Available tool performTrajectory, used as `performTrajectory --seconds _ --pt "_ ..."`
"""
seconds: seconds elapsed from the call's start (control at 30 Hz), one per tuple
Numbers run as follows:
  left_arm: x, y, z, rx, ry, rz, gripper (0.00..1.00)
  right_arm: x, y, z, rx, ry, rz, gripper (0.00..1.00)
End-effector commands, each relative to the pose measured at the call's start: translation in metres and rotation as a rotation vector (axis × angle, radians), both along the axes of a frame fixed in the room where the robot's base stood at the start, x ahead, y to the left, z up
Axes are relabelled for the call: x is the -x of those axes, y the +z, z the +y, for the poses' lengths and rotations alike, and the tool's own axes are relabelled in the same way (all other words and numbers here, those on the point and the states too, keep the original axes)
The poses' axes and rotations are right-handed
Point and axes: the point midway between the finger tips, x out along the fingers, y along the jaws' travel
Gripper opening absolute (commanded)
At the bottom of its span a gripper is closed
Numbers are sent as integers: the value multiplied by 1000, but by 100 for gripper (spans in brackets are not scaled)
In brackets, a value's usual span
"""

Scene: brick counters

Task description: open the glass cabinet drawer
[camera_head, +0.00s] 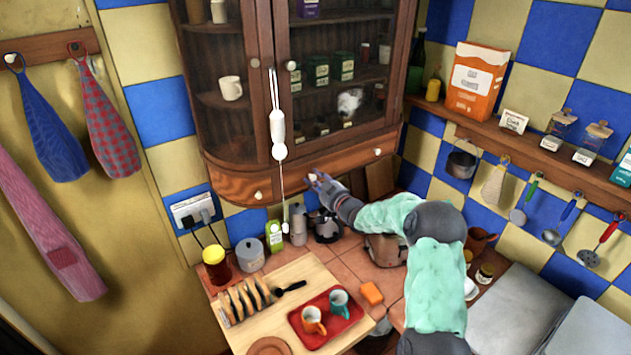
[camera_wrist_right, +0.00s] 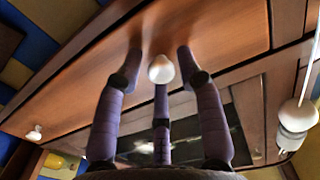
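The glass cabinet (camera_head: 262,90) hangs on the tiled wall with its glass doors shut. Its wooden drawer front (camera_head: 345,163) runs along the bottom and looks flush with the cabinet. White knobs show on this lower band, at left (camera_head: 258,195), middle (camera_head: 313,177) and right (camera_head: 378,152). My right gripper (camera_head: 318,182) is at the middle knob. In the right wrist view its purple fingers (camera_wrist_right: 160,60) are spread around the white knob (camera_wrist_right: 160,69), with gaps visible beside it. The fingertips are close to the wooden front (camera_wrist_right: 215,40); contact is unclear. My left gripper is out of view.
A white cord with a handle (camera_head: 278,130) hangs before the cabinet, left of my right gripper. A shelf (camera_head: 560,165) is at right.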

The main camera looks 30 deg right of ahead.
Motion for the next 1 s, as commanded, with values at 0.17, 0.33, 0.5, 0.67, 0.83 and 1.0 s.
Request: performTrajectory --seconds 0.17,0.33,0.5,0.67,0.83,1.0 --pt "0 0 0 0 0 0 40 0 0 0 0 0 1 0" --pt "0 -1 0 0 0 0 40 3 -1 0 0 0 1 0" --pt "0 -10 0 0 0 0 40 25 -2 -3 0 0 0 0" --pt "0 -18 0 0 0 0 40 53 -2 -5 -2 -1 0 0" --pt "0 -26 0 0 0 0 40 85 -3 -8 -2 -1 1 0" --pt "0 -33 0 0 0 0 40 117 -2 -11 -2 -3 1 0"
